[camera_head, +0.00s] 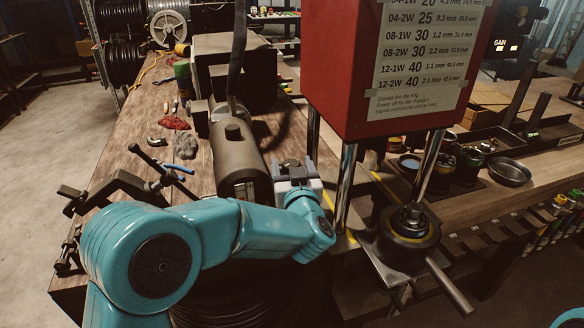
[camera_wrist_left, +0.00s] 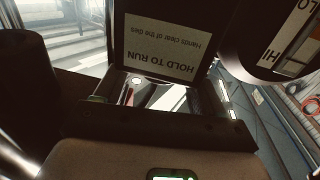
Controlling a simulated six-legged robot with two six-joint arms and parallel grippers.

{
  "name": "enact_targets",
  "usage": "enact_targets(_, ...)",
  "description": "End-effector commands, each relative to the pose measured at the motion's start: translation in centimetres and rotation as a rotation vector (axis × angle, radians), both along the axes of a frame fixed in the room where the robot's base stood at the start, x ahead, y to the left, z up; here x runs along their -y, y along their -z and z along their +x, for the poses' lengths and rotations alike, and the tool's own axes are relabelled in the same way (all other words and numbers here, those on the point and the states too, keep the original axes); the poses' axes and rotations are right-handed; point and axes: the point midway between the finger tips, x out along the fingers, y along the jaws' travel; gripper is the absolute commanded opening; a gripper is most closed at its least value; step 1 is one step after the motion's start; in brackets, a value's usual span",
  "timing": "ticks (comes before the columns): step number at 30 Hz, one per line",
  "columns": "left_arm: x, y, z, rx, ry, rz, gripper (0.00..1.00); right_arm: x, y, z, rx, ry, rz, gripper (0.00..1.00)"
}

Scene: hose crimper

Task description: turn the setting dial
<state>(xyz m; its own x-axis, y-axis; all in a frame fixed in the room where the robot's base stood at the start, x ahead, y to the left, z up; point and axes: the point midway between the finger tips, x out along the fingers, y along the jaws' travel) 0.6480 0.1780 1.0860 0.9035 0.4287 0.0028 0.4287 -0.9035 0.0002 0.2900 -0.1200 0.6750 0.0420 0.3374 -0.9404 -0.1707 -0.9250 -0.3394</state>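My left gripper (camera_head: 296,170) is beside the dark motor cylinder, its two grey fingers apart with a gap between them. In the left wrist view a dark round part (camera_wrist_left: 262,45) carries a white label with "LO" and "HI" lettering; it may be the setting dial or its scale, only partly in view. It is off to the right of the gripper body (camera_wrist_left: 155,128). I see no contact between them. I cannot make out the dial for sure in the head view. My right gripper is out of view.
A red box with a settings chart (camera_head: 425,45) stands on chrome posts at the middle right. A round die head with a lever (camera_head: 408,225) is below it. In the wrist view a "HOLD TO RUN" label (camera_wrist_left: 160,48) is ahead. Tools and rags (camera_head: 175,122) lie on the wooden bench.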

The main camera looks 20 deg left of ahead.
Motion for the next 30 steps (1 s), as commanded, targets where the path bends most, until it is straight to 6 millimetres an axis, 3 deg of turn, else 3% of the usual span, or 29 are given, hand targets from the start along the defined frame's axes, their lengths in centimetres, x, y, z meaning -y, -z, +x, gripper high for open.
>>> enact_targets(6,0.1,0.1,-0.1,-0.002,0.001,-0.001,0.69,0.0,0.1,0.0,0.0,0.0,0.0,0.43)
enact_targets(10,0.7,0.2,-1.2,-0.003,0.005,-0.001,0.69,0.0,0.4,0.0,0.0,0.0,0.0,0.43)
enact_targets(24,5.7,0.2,-11.7,0.0,0.006,0.0,0.69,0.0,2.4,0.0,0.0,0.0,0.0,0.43)
enact_targets(30,6.8,0.1,-14.2,-0.001,0.002,0.0,0.69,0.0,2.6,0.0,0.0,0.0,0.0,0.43)
